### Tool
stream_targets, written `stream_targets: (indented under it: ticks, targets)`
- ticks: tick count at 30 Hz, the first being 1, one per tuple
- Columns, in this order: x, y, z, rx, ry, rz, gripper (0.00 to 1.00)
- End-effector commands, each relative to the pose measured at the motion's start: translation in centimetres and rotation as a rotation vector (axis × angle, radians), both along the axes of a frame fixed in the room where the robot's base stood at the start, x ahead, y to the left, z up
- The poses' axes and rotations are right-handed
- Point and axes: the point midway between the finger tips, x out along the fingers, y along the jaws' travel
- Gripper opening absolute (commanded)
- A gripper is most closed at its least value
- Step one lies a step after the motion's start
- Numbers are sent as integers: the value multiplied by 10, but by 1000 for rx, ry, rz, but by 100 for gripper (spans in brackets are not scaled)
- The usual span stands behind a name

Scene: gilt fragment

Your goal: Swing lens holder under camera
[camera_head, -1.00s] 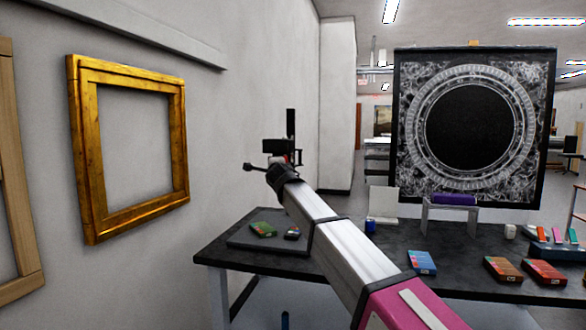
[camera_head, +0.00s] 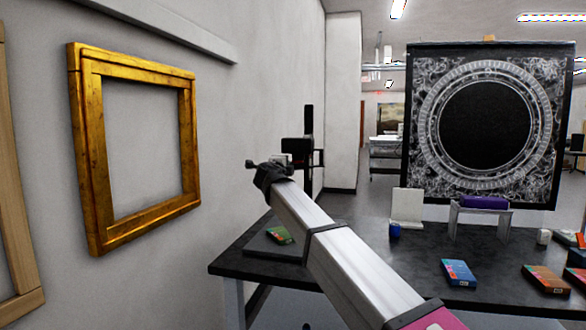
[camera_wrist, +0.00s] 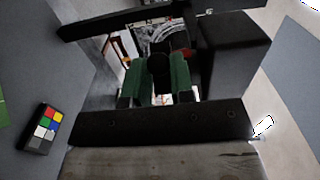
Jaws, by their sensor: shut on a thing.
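In the wrist view, my gripper (camera_wrist: 157,82) has two green fingers closed on a small dark, rounded part (camera_wrist: 158,68), apparently the lens holder. A bulky black block (camera_wrist: 236,52), perhaps the camera body, stands right beside it. A dark bar (camera_wrist: 130,18) crosses above. In the head view, my arm reaches up and away to a dark end; the finger grip does not show clearly there. Beyond it is a black device with an upright post (camera_head: 308,122). I cannot tell its parts apart, nor whether the holder lies under the camera.
A black table (camera_head: 420,262) carries a green box (camera_head: 280,235), a blue box (camera_head: 458,272) and other boxes. A colour checker (camera_wrist: 41,129) shows at left in the wrist view. A gold frame (camera_head: 92,160) hangs on the left wall. A large dark ornate panel (camera_head: 415,190) stands behind.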

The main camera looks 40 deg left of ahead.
Motion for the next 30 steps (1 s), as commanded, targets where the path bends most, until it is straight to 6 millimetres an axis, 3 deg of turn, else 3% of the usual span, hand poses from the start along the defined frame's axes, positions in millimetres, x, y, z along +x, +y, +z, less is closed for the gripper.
stream_targets:
  ticks: [1, 21, 22, 24, 30]
  targets:
    - [8, 2, 0, -5, 1, -27, 0]
    - [3, 12, 1, -5, 1, -47, 0]
    - [3, 12, 1, -5, 1, -47, 29]
    - [3, 12, 0, -5, 1, -46, 49]
    - [-1, 10, 0, -2, 2, -42, 49]
